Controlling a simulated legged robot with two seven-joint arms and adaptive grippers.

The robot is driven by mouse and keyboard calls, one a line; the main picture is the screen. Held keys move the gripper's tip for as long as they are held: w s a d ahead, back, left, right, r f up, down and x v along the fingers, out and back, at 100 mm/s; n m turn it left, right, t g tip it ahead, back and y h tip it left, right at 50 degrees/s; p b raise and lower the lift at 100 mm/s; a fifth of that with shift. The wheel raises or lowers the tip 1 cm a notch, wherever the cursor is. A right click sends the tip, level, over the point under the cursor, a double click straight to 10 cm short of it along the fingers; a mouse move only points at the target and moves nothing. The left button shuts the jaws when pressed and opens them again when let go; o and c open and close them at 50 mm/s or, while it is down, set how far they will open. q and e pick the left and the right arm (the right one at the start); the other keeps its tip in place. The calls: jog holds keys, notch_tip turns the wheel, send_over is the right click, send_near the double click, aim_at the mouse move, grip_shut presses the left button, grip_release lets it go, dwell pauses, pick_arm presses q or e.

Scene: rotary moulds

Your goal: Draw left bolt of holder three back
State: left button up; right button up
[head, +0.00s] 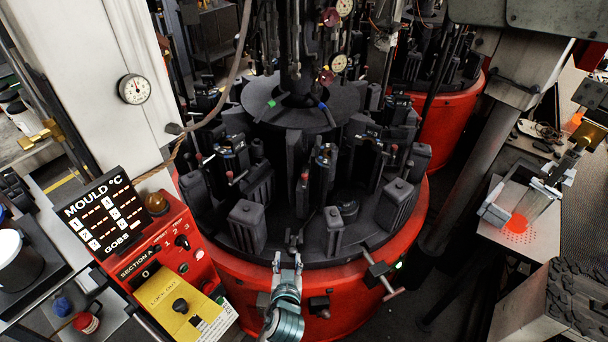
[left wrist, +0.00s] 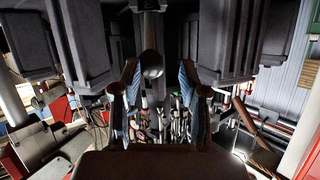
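My left gripper (head: 288,260) is at the front rim of the round mould machine (head: 345,250); its arm comes up from the bottom of the head view. In the left wrist view its two fingers (left wrist: 160,85) stand apart, so it is open. A dark rod with a rounded knob end (left wrist: 152,65) shows between the fingers, with gaps on both sides; I cannot tell its depth relative to the fingertips. Dark mould blocks (head: 247,225) stand around the table. Small bolts with red knobs (head: 230,176) sit farther back. My right gripper is not visible.
A red control panel (head: 165,250) with a "MOULD °C" display (head: 103,212) stands at left. A T-shaped handle (head: 380,275) sticks out right of my left gripper. A second red machine (head: 450,120) is behind.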

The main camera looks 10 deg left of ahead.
pick_arm(q)
jog(key=w+d+r+t+y, duration=0.1)
jog(key=w+d+r+t, duration=0.15)
jog(key=d+r, duration=0.45)
jog(key=n+t, duration=0.1)
jog(key=t, duration=0.1)
send_near(304, 182)
jog(key=shift+g, duration=0.25)
jog(key=x, duration=1)
jog(key=shift+w+a, duration=0.25)
jog(key=shift+w+d, duration=0.1)
jog(key=shift+w, duration=0.05)
jog(key=shift+d+r, duration=0.15)
jog(key=shift+d, duration=0.2)
grip_shut()
jog(key=shift+a, duration=0.3)
jog(key=shift+s, duration=0.25)
jog(key=p+v, duration=0.1)
jog(key=v, duration=0.1)
jog(key=shift+s, duration=0.4)
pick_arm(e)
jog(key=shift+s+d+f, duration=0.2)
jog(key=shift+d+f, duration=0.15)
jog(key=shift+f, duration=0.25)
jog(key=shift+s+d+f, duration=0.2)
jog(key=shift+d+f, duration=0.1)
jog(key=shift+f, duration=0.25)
